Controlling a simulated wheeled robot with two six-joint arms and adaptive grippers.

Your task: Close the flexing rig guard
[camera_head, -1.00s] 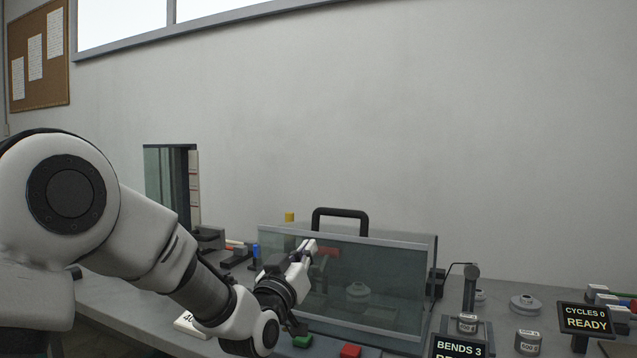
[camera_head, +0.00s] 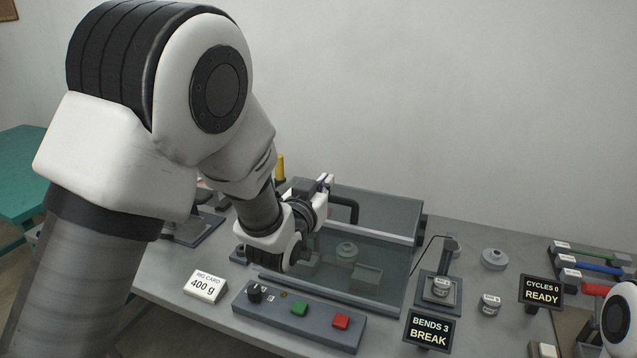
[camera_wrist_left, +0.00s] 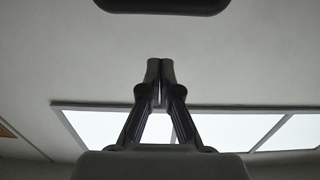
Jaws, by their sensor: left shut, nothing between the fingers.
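The flexing rig guard (camera_head: 392,255) is a clear grey-tinted box with grey frame rails, standing on the bench in the middle of the head view. Its black handle (camera_head: 348,208) stands up near the top rail. I cannot tell how far the guard is open. My left gripper (camera_head: 326,181) is shut and empty, its tips pointing up above the guard, just left of the handle. In the left wrist view the shut fingers (camera_wrist_left: 160,66) point toward a dark rounded bar at the top edge, with a gap between. My right gripper is out of view.
In front of the guard is a control box (camera_head: 263,309) with a green button (camera_head: 299,309) and a red button (camera_head: 341,321). A 400 g card (camera_head: 205,286) stands left. Display signs (camera_head: 430,331), a stand (camera_head: 439,288) and weights (camera_head: 489,305) are to the right.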

